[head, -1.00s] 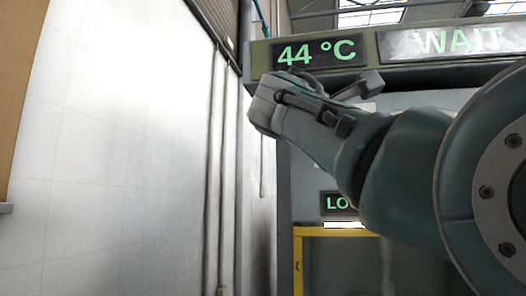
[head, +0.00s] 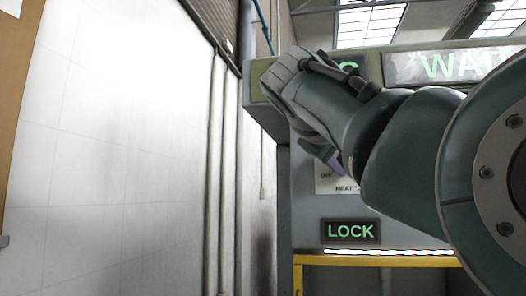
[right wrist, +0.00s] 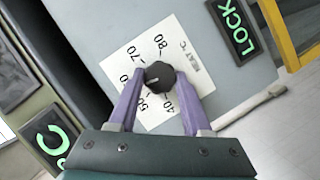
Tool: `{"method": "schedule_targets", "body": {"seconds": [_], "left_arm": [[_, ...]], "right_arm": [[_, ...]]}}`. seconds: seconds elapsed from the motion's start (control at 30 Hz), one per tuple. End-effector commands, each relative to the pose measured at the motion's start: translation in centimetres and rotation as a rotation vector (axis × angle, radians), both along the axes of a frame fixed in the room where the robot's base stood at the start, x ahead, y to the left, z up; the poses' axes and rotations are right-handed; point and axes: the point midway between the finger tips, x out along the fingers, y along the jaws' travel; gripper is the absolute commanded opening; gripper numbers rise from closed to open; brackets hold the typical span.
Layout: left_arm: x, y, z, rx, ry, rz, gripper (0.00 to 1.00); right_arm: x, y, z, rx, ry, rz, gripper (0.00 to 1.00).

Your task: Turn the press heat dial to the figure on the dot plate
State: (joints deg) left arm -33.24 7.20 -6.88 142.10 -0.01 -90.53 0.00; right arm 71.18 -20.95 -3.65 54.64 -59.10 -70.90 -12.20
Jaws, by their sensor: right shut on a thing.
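The heat dial (right wrist: 159,75) is a dark round knob on a white "HEAT °C" plate (right wrist: 190,92) in the right wrist view. Its figures run from 40 to 80, one partly hidden by a finger. A pale mark on the knob points left, roughly toward the partly hidden figure between 50 and 70. My right gripper (right wrist: 158,82) has its purple fingers on either side of the knob, shut on it. In the head view my right gripper (head: 336,164) is at the press panel, and my arm hides the dial. No dot plate is recognisable. My left gripper is out of view.
A green LOCK sign (head: 351,231) sits below the dial plate, above a yellow frame (head: 375,261). The WAIT display (head: 445,67) is above; my arm covers most of the temperature display (head: 350,68). A white wall (head: 120,150) stands at left.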

Motion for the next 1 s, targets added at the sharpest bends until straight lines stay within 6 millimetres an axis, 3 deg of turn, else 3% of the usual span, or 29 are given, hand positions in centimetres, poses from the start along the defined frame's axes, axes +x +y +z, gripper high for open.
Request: {"method": "schedule_targets", "body": {"seconds": [0.4,0.97,1.0], "left_arm": [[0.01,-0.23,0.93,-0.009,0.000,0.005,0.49],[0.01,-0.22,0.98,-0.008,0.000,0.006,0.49],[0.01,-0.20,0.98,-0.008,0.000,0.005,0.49]], "right_arm": [[0.00,0.01,0.18,0.193,-0.057,0.004,0.00],[0.00,-0.01,0.15,0.220,-0.065,0.004,0.00],[0.00,-0.01,0.15,0.220,-0.065,0.004,0.51]]}}
